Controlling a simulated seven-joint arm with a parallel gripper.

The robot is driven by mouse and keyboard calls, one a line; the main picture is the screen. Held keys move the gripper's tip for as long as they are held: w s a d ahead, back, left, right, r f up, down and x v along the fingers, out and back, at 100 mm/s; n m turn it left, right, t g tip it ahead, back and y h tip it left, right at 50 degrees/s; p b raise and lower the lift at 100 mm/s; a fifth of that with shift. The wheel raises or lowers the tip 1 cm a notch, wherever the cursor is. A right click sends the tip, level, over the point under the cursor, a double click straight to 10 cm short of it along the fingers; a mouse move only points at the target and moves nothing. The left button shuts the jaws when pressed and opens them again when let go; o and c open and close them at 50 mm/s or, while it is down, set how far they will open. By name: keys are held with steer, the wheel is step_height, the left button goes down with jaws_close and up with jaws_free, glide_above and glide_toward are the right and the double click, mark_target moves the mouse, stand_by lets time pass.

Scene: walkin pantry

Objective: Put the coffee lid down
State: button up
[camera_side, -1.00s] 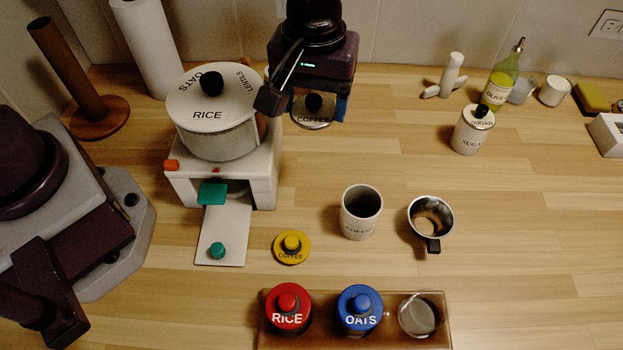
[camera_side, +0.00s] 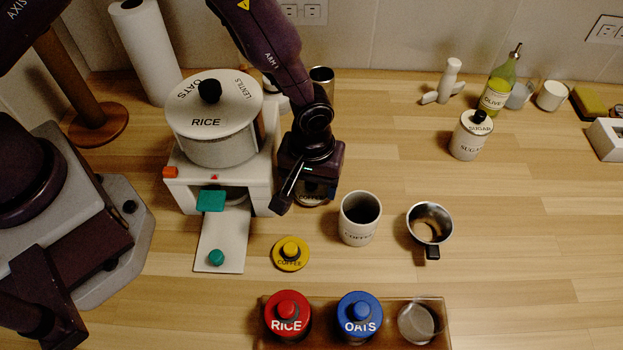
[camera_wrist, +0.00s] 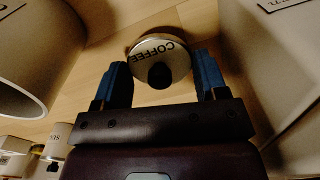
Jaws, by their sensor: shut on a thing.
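The coffee lid is a silver disc marked COFFEE with a black knob. In the side view the coffee lid (camera_side: 311,201) shows only in part, low under my gripper (camera_side: 313,192). In the wrist view the lid (camera_wrist: 147,48) and its knob lie between the blue fingertips of my gripper (camera_wrist: 160,78). My gripper is shut on the lid. I cannot tell whether the lid touches the counter. The white coffee canister (camera_side: 359,232) stands open, just right and in front of the lid.
A white stand (camera_side: 258,190) with a rice pot (camera_side: 217,148) is close on the left. A metal cup (camera_side: 430,215) stands right of the canister. A tray (camera_side: 386,343) with red and blue jars is in front. The counter (camera_side: 530,230) is clear at right.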

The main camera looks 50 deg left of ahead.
steer(key=shift+f, duration=0.2)
steer(key=o, duration=0.6)
steer(key=shift+o, duration=0.2)
step_height(320, 180, up, 12)
steer(key=shift+r, duration=0.15)
